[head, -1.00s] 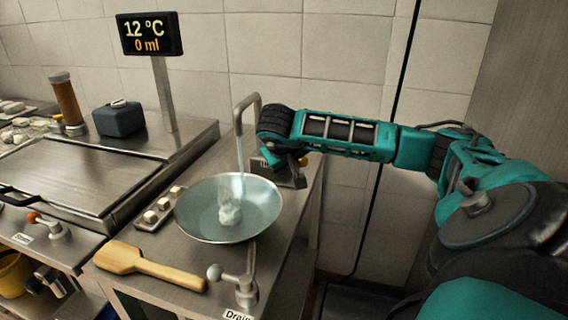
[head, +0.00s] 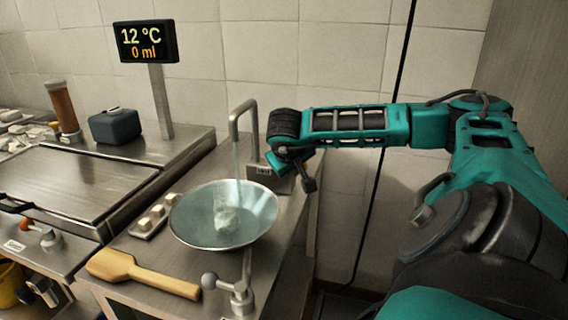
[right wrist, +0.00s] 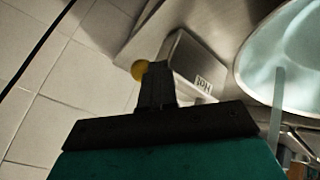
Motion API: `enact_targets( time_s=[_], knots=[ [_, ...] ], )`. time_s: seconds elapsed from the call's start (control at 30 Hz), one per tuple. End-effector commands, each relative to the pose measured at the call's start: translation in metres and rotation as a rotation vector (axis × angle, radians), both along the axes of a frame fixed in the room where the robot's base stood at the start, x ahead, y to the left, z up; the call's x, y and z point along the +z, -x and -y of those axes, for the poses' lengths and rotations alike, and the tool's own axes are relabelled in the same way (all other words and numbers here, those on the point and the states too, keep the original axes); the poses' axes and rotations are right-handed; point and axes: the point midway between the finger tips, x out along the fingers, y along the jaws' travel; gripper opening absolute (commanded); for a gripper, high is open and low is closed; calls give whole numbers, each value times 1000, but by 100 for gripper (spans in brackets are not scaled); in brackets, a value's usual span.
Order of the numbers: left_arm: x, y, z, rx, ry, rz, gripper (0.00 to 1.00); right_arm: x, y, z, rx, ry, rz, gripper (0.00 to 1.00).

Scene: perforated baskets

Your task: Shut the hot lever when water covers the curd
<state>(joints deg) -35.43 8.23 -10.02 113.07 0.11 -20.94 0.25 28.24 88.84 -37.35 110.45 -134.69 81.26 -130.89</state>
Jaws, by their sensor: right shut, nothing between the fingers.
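The metal bowl (head: 185,225) holds a pale white curd lump (head: 227,218) in water. A stream runs from the spout (head: 236,120) into the bowl. I cannot clearly tell whether water covers the lump's top. My right gripper (head: 309,185) is shut and empty beside the box behind the bowl. In the right wrist view the gripper (right wrist: 156,72) shows next to the box labelled "Hot" (right wrist: 193,68). The hot lever's yellow knob (right wrist: 138,70) is just left of the fingers; contact is unclear. My left gripper is out of view.
A display (head: 146,42) reads 12 °C and 0 ml. A drain lever (head: 238,290) stands in front of the bowl. A flat metal plate (head: 75,180) is further left.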

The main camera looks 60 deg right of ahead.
Motion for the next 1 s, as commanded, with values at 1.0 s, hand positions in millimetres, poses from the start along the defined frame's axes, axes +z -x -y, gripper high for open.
enact_targets(
  time_s=[1.0],
  knots=[
    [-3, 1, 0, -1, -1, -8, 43, 0, 11, 22, -10, 5, -5, 0]
  ],
)
